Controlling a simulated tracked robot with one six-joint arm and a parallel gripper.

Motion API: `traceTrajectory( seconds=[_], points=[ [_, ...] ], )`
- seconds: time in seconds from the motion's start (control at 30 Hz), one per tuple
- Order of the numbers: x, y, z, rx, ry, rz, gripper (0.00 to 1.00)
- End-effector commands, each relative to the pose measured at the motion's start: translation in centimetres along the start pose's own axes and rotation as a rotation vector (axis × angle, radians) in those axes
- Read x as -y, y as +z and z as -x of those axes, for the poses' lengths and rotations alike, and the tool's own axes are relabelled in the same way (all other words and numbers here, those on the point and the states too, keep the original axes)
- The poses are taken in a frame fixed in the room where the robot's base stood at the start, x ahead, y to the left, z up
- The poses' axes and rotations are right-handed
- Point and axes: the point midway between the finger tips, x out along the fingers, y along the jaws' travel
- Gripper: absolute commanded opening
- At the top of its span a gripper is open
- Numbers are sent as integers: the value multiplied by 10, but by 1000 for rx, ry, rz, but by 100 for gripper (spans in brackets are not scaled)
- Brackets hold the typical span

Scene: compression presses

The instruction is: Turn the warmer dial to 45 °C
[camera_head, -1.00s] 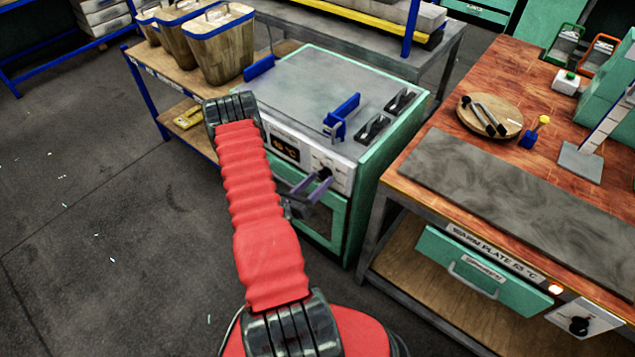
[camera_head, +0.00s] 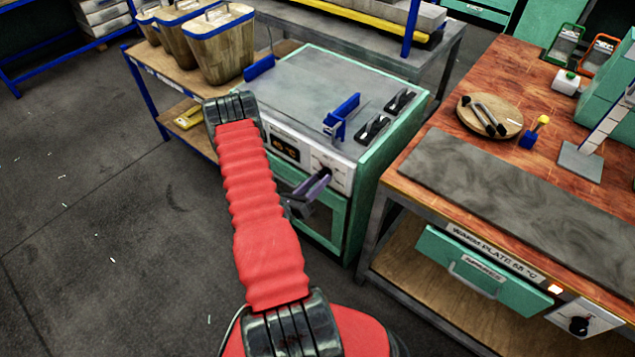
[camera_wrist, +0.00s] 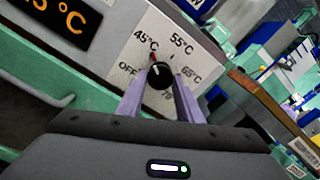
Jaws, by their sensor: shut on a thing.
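The warmer (camera_head: 335,160) is a green cabinet with a pale control panel and an orange-lit display (camera_head: 285,148) that appears to read 45 °C. In the wrist view the display (camera_wrist: 65,20) is cut off, showing a 5 and °C. The black dial (camera_wrist: 160,74) sits among printed marks from OFF through 45, 55 and 65 °C. A small red mark shows at its upper left, toward the 45 °C label (camera_wrist: 146,40). My gripper (camera_wrist: 160,84) has its lavender fingers on either side of the dial, shut on it. In the head view my gripper (camera_head: 318,182) mostly hides the dial.
A wooden-topped bench (camera_head: 480,232) with a grey plate stands right of the warmer; its lower front carries another dial (camera_head: 579,325). Wooden bins (camera_head: 220,55) stand on a shelf at the left.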

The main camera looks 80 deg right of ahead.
Motion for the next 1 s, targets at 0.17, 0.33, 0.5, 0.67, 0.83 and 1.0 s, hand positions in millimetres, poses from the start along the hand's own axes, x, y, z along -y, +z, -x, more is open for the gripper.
traceTrajectory(
  seconds=[0.17,0.33,0.5,0.67,0.83,1.0],
  points=[
    [-3,0,0,1,7,28,10],
    [-3,0,0,1,8,27,10],
    [-2,0,0,1,7,27,43],
    [-2,0,0,1,5,27,51],
    [-1,0,0,0,3,27,51],
    [-2,0,5,0,4,28,51]
  ],
)
